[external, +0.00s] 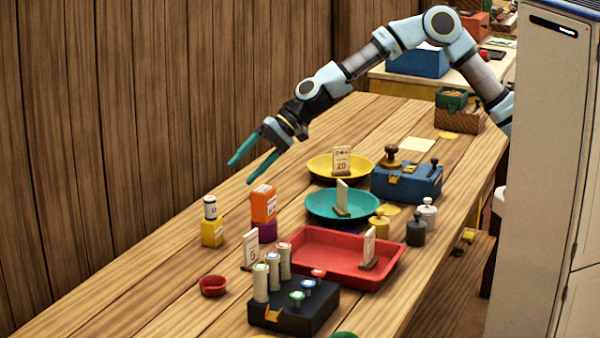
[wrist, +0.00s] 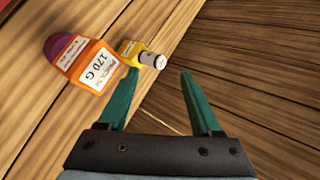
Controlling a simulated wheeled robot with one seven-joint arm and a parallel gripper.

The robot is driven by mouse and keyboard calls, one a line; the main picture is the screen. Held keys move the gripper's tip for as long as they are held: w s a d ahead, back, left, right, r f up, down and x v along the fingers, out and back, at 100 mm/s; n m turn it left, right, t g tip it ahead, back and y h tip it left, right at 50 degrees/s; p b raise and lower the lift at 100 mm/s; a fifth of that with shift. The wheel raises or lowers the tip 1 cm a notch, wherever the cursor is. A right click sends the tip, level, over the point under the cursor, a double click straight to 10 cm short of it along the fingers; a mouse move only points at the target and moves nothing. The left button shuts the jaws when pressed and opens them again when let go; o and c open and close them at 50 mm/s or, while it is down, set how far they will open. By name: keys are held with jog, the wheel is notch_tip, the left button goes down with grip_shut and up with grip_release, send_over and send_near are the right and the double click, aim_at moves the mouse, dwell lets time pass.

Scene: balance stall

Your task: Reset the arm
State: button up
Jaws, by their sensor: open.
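My gripper (external: 253,165) has two green fingers, spread apart with nothing between them. It hangs in the air above the far left side of the wooden table, near the plank wall. It also shows in the wrist view (wrist: 158,92), open over the table edge. Below it in the external view, an orange box (external: 263,204) stands on a purple block (external: 265,230). A yellow box (external: 212,232) with a small white bottle (external: 210,207) on top stands to the left.
A yellow dish (external: 322,170), a teal dish (external: 325,205) and a red tray (external: 320,268) stand right of my gripper. A blue case (external: 408,180), several weights and a black rack (external: 293,310) are nearby. The table's left front is mostly clear around a red bowl (external: 212,286).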

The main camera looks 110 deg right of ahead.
jog(key=s+a+r+n, duration=0.1)
jog(key=n, duration=0.1)
jog(key=s+a+r+n, duration=0.1)
jog(key=n, duration=0.1)
jog(key=s+a+r+n+h, duration=0.1)
jog(key=a+r, duration=0.1)
jog(key=shift+s+n+g, duration=0.1)
jog(key=shift+n+g, duration=0.2)
jog(key=shift+n, duration=0.1)
jog(key=s+a+f+n+g+p, duration=0.1)
jog(key=s+a, duration=0.4)
jog(key=s, duration=0.6)
jog(key=s+a+f+n+g+p, duration=0.1)
jog(key=s+a+f+n+g, duration=0.3)
jog(key=s, duration=0.7)
jog(key=s+a+f+n+g+p, duration=0.1)
jog(key=s+a+f+n+g, duration=0.1)
jog(key=s+a+f+n, duration=0.2)
jog(key=s+a+n, duration=0.1)
jog(key=s+a, duration=0.2)
jog(key=s, duration=0.4)
jog(key=shift+s+n+g+p, duration=0.3)
jog(key=shift+g+p, duration=0.1)
jog(key=shift+f, duration=0.1)
